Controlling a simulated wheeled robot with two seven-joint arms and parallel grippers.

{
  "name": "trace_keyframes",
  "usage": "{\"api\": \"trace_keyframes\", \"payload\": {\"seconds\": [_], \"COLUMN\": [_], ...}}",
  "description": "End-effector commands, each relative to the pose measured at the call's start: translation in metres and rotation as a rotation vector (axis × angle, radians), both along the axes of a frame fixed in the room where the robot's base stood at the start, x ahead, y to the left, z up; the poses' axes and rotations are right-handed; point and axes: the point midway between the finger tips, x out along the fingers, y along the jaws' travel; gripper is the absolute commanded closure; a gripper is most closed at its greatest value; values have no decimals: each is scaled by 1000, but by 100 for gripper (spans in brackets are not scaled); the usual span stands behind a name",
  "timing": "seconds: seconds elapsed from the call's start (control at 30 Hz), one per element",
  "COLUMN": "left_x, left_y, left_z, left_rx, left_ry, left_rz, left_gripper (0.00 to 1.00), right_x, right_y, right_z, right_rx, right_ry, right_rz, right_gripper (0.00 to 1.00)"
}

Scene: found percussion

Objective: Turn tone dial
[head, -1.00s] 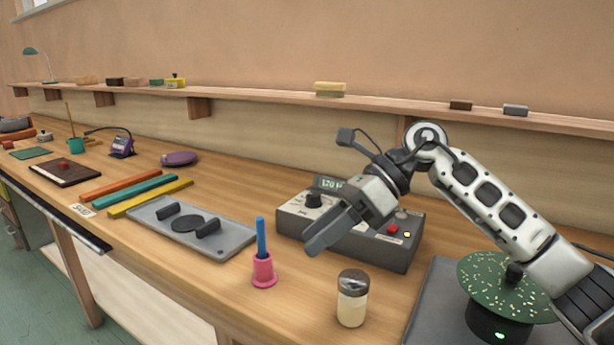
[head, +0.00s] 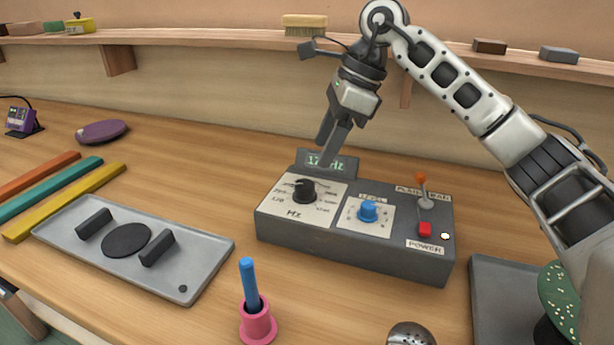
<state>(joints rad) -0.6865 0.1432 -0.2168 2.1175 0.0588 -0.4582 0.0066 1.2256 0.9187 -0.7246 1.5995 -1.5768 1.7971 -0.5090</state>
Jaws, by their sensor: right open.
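The tone dial is the black knob (head: 304,190) on a pale Hz plate at the left of the grey control box (head: 350,243). A blue level knob (head: 369,211) sits to its right. A small display (head: 326,161) stands at the box's back left, partly covered by my gripper. My right gripper (head: 332,150) points down, open and empty, above the box and in front of the display in the picture, a little up and right of the black knob. It does not appear to touch the knob. My left gripper is out of view.
A red power button (head: 425,229) and an orange-tipped lever (head: 422,187) are on the box's right. A grey tray (head: 75,238), a pink holder (head: 258,326) with a blue stick and a shaker lid (head: 411,335) stand in front. A green speckled disc (head: 562,305) is at right.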

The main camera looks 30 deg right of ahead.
Motion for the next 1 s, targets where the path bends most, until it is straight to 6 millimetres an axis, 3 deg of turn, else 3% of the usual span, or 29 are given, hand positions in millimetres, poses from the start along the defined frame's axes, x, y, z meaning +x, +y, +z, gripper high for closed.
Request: {"api": "trace_keyframes", "payload": {"seconds": [0.2, 0.4, 0.8, 0.83, 1.0], "left_x": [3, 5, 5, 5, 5], "left_y": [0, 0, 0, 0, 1], "left_z": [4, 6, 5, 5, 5], "left_rx": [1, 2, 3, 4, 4], "left_ry": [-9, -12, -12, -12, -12], "left_rz": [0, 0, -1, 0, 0], "left_gripper": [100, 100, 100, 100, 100], "right_x": [7, 12, 13, 13, 13], "right_y": [16, 25, 28, 28, 28], "right_z": [-43, -66, -74, -74, -73], "right_rx": [1, 2, 2, 2, 2], "right_ry": [4, 1, 0, 0, 0], "right_rz": [3, 1, 0, 0, 0], "right_gripper": [45, 45, 45, 48, 89]}}
